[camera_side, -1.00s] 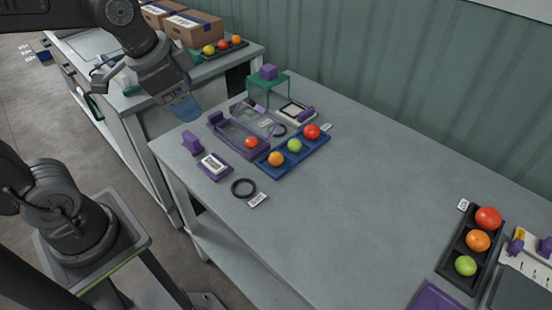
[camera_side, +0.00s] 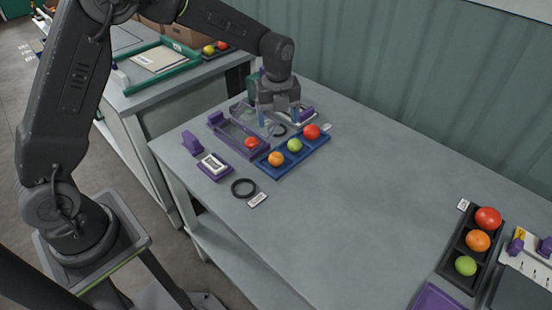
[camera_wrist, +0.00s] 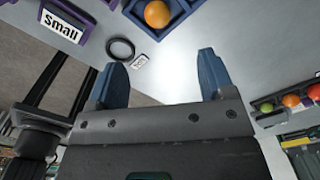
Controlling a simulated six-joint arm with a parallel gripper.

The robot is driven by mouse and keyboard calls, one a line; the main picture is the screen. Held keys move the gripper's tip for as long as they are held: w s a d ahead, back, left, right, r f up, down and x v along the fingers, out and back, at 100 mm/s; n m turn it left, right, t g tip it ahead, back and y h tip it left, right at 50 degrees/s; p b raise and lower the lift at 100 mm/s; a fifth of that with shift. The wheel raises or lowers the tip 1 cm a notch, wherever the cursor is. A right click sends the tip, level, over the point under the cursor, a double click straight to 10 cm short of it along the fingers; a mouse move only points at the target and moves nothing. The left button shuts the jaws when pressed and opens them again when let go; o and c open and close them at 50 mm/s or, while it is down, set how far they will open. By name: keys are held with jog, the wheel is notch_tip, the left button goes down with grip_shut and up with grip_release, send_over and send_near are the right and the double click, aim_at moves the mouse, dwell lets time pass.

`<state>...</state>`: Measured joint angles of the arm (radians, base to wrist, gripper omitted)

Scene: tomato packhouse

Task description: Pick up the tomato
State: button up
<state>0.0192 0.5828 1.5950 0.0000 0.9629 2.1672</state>
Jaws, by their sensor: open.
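A red tomato (camera_side: 251,142) lies in the purple tray (camera_side: 217,119). The blue tray (camera_side: 290,165) beside it holds an orange tomato (camera_side: 275,159), a green tomato (camera_side: 294,145) and a red tomato (camera_side: 312,132). My gripper (camera_side: 278,119) is open and empty, pointing down above the back part of these trays. It hides part of the things behind it. In the wrist view my gripper (camera_wrist: 160,75) shows two blue fingers wide apart with bare table between them. The orange tomato (camera_wrist: 158,14) shows at that view's top edge.
A black ring (camera_side: 244,188) and a small label stand (camera_side: 214,166) lie left of the blue tray. A black tray (camera_side: 457,250) with red, orange and green tomatoes stands at the right. The table's middle is clear. A second bench stands back left.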

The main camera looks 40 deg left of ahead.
send_over(276, 154)
notch_tip(276, 154, down, 8)
jog(key=shift+w+r, duration=0.15)
jog(key=shift+r, duration=0.1)
jog(key=shift+s+f, duration=0.2)
jog(key=shift+f, duration=2.45)
jog(key=shift+c, duration=0.3)
jog(key=c, duration=0.7)
